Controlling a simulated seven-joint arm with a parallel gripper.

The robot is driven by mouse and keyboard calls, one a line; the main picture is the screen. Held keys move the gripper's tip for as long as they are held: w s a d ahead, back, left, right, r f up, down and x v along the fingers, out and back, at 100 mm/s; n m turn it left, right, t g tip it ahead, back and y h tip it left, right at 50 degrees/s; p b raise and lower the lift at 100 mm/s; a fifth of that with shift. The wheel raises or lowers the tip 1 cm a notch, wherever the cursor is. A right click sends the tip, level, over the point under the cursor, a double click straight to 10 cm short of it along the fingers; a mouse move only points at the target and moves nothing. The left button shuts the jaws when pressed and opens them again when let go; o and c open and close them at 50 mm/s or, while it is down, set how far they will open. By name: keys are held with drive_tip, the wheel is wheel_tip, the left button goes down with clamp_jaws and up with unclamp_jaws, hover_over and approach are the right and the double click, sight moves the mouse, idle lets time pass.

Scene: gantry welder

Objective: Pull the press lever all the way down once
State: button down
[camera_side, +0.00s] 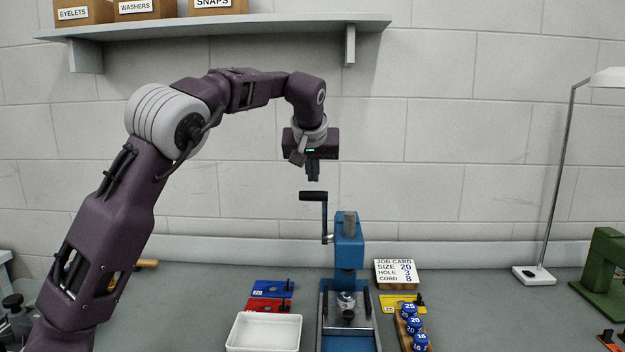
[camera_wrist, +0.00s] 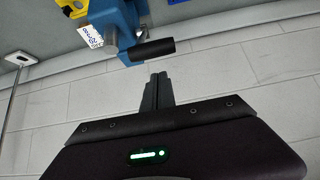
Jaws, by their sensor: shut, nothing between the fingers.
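The blue press (camera_side: 349,245) stands upright on the bench. Its lever (camera_side: 325,215) rises at the left side of the press head, and its black handle (camera_side: 313,196) points left at the top. My gripper (camera_side: 313,178) is shut and empty. It hangs just above the handle with its fingers pointing down, and a small gap shows between them. In the wrist view the shut fingers (camera_wrist: 157,80) lie close to the black handle (camera_wrist: 152,50), with the blue press (camera_wrist: 118,25) behind it. I cannot tell the exact depth between fingers and handle.
A white tray (camera_side: 264,332) and blue and red plates (camera_side: 272,288) lie left of the press. A job card (camera_side: 396,273), a yellow plate and a rack of blue-topped dies (camera_side: 410,322) stand right. A lamp (camera_side: 535,275) is farther right. A shelf (camera_side: 215,27) hangs above.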

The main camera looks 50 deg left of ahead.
drive_tip(key=shift+s+d+f, duration=0.3)
drive_tip(key=shift+s+f, duration=0.05)
drive_tip(key=shift+f, duration=0.3)
